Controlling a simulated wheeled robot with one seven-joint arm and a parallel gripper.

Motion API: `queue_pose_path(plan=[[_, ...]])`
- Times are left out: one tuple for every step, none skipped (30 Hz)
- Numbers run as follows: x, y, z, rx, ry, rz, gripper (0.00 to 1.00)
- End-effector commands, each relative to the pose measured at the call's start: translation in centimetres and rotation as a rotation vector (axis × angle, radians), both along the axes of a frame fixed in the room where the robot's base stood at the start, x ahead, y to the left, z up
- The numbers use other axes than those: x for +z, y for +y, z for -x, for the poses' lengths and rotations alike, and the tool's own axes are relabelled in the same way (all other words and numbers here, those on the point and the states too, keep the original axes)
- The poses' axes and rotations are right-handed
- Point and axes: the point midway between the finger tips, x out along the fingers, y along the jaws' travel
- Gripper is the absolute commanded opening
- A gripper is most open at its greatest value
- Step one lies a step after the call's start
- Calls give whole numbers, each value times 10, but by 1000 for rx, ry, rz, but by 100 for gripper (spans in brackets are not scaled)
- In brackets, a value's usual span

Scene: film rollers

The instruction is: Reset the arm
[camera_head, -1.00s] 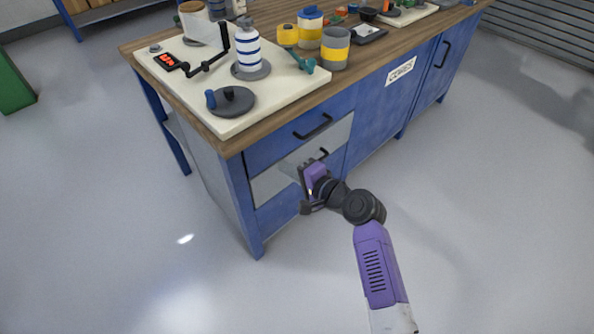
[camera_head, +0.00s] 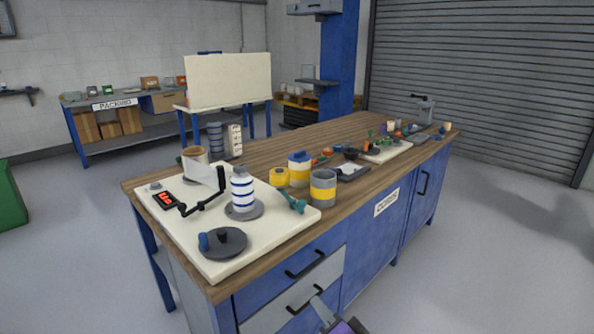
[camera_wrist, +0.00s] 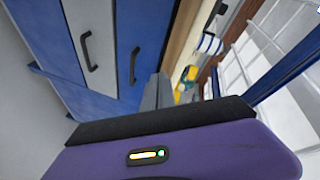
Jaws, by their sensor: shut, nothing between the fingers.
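My gripper (camera_head: 322,309) shows at the bottom edge of the head view, in front of the workbench drawers. Its grey fingers are together and hold nothing. In the wrist view the shut fingers (camera_wrist: 158,92) point up past the purple gripper body, beside the bench front. Most of my arm is below the head view's edge. I cannot tell the exact gap between the fingers and the drawer front.
A blue workbench with a wooden top (camera_head: 268,150) is close ahead. Its drawer handles (camera_head: 305,262) stick out. A cream board (camera_head: 235,240) holds a striped bottle (camera_head: 242,190) and a crank. Grey floor (camera_head: 480,270) lies clear to the right.

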Motion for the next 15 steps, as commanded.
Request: queue_pose_path(plan=[[0,-11,13,-27,-28,44,0],[0,-18,20,-44,-47,72,0],[0,-26,31,-66,-72,113,0],[0,-33,40,-82,-91,143,0],[0,-40,49,-100,-108,176,0],[1,-50,63,-121,-132,219,0],[2,-57,75,-138,-149,253,0],[4,-64,86,-153,-166,286,0],[6,-72,102,-172,-187,333,0],[8,-78,114,-186,-200,366,0],[10,-84,126,-198,-215,399,0],[14,-91,143,-212,-231,441,0],[16,-96,155,-222,-243,472,0],[20,-100,167,-230,-255,504,0],[24,-106,183,-241,-268,543,0]])
